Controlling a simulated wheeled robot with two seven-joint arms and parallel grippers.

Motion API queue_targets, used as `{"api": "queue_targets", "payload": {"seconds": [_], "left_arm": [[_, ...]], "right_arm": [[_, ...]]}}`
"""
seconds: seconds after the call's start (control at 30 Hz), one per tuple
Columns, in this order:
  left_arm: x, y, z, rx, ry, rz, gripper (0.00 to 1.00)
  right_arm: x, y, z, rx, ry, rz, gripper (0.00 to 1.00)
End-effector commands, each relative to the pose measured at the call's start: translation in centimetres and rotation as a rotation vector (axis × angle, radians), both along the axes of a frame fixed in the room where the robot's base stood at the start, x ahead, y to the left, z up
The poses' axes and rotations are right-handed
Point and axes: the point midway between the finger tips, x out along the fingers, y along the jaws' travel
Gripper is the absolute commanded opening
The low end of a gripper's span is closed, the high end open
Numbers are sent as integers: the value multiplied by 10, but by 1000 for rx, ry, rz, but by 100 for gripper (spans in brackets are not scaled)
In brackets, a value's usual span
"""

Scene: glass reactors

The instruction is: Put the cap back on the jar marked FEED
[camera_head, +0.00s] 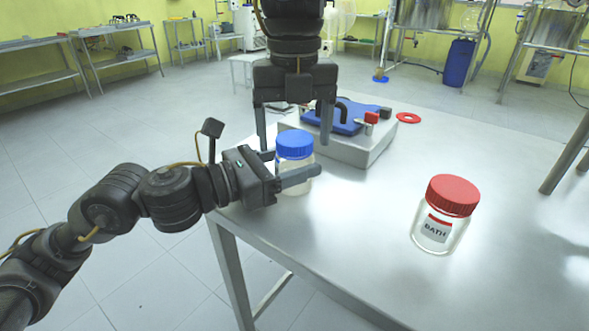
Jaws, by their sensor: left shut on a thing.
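A jar (296,184) with a pale lower body stands at the table's left edge, and its label is not visible. A blue cap (295,143) sits on top of it and looks level; I cannot tell if it is threaded. My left gripper (294,170) comes in from the left and is shut on the jar's body below the cap. My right gripper (294,145) points down from above, its fingers wide apart, one on each side of the blue cap with gaps showing.
A jar marked BATH (432,236) with a red cap (453,195) stands at the right. Behind the held jar is a metal box (350,153) with a blue top (345,125), a black handle and a red knob. A red ring (408,118) lies beside it. The table's middle is clear.

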Motion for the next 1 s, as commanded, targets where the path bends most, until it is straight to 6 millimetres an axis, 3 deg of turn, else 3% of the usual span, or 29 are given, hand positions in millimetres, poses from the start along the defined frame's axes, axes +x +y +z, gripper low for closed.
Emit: {"api": "queue_targets", "payload": {"seconds": [0.27,0.7,1.0], "left_arm": [[0,0,0,0,0,0,0],[0,0,0,0,0,0,0],[0,0,0,0,0,0,0]], "right_arm": [[0,0,4,-1,-1,-1,78],[1,1,65,-2,-2,-2,78],[0,1,75,0,0,1,78]]}}
